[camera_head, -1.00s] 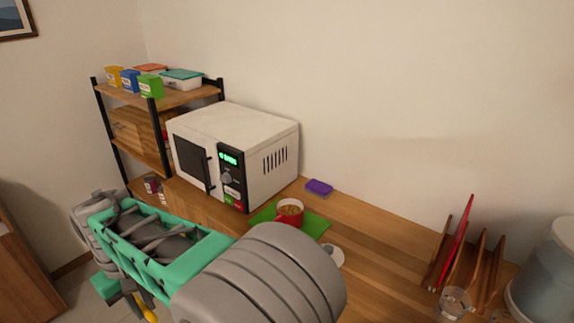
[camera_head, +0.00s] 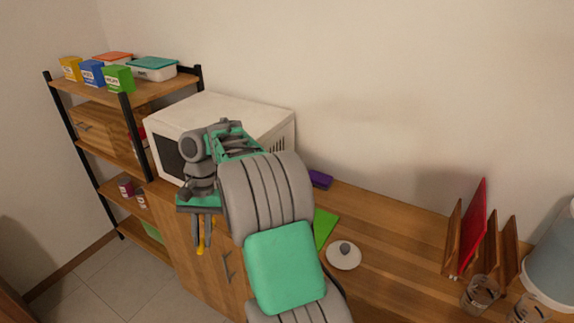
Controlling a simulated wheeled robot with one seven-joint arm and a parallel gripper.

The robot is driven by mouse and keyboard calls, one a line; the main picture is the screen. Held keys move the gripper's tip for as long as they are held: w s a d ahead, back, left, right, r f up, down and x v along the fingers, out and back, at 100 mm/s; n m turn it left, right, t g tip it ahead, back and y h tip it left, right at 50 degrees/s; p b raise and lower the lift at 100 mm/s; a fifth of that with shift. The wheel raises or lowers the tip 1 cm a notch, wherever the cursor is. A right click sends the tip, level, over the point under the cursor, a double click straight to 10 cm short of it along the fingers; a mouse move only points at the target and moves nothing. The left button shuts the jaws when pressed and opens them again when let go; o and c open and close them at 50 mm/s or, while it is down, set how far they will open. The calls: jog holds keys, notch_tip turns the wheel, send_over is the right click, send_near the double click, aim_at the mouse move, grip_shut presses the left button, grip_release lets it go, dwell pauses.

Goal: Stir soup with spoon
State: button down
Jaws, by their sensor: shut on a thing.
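My gripper (camera_head: 202,232) points down in front of the counter, left of the green mat (camera_head: 324,228). It is shut on a slim yellow thing (camera_head: 201,249), seemingly the spoon; only a short piece shows between and below the fingers. The red soup mug is hidden behind my arm. A white lid with a grey knob (camera_head: 344,253) lies on the wooden counter, right of my arm.
A white microwave (camera_head: 205,112), partly covered by my arm, stands at the back. A shelf rack (camera_head: 140,91) with boxes is at left. A purple sponge (camera_head: 320,179) lies by the wall. A wooden rack (camera_head: 494,235) and glasses (camera_head: 478,294) stand at right.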

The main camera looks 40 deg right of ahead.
jog(key=w+d+m+t+y, duration=0.3)
jog(key=d+m+t+y, duration=0.1)
jog(key=d+m, duration=0.55)
jog(key=s+d+r+m+t+h, duration=0.2)
jog(key=d+r+m+t+h, duration=0.3)
jog(key=d+m, duration=0.35)
jog(key=s+d+r+m+t+h, duration=0.35)
jog(key=d+m+t, duration=0.35)
jog(key=d, duration=0.3)
notch_tip(320, 180, down, 9)
jog(key=b, duration=0.7)
jog(key=shift+w+d+f, duration=0.15)
jog(key=shift+w, duration=0.15)
